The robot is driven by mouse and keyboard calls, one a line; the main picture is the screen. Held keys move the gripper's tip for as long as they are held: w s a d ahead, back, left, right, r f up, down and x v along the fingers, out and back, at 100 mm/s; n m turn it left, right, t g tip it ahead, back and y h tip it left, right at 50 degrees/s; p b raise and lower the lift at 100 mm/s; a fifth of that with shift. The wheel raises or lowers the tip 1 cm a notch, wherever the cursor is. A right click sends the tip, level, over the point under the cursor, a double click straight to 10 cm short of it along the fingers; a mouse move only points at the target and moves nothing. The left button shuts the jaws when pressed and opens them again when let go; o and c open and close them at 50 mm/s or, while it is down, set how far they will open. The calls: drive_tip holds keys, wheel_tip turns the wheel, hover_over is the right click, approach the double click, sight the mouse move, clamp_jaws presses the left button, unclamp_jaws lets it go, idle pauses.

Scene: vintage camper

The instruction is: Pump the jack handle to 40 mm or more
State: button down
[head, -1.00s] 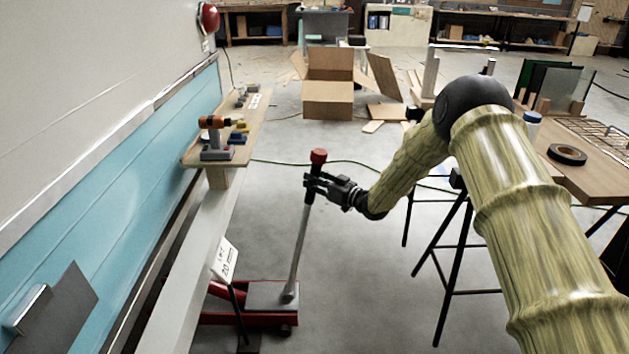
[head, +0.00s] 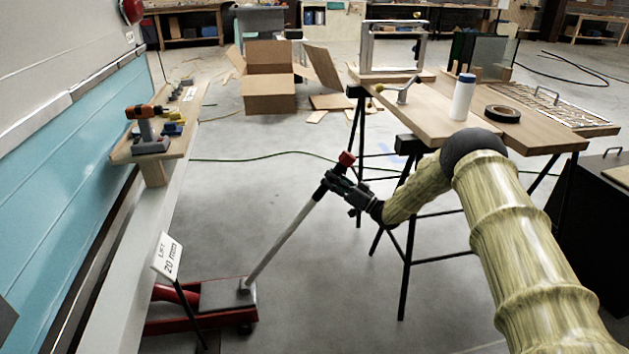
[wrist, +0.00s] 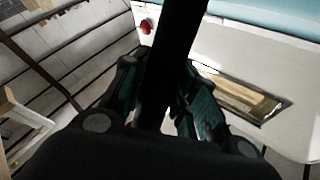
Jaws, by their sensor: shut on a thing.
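The red floor jack (head: 228,298) sits on the floor at lower left, partly beside the camper's pale sill. Its grey handle (head: 282,243) leans up to the right, with a dark grip and a red knob (head: 346,158) on top. My gripper (head: 332,184) is shut around the dark grip just below the red knob. In the wrist view the handle is a dark bar (wrist: 176,65) between the fingers. A sign (head: 167,256) beside the jack reads "LIFT 20 mm".
A wooden table (head: 430,118) on black trestles stands right of the handle, holding a white bottle (head: 462,97) and black tape (head: 503,113). A shelf (head: 125,152) with an orange drill (head: 143,111) is at left. Open floor lies between.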

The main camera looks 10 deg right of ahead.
drive_tip(key=shift+m+t, duration=0.4)
drive_tip(key=shift+m, duration=0.1)
drive_tip(key=d+f+b, duration=0.1)
drive_tip(key=d, duration=0.1)
drive_tip(key=d+f+b, duration=0.1)
drive_tip(key=d+f, duration=0.1)
drive_tip(key=shift+w, duration=0.15)
drive_tip(key=shift+d+f, duration=0.15)
drive_tip(key=shift+d, duration=0.05)
drive_tip(key=c, duration=1.5)
unclamp_jaws()
drive_tip(key=o, duration=0.4)
drive_tip(key=shift+d+f, duration=0.15)
drive_tip(key=shift+d, duration=0.2)
drive_tip(key=v, duration=1.1)
drive_tip(key=shift+f, duration=0.25)
drive_tip(key=shift+a, duration=0.15)
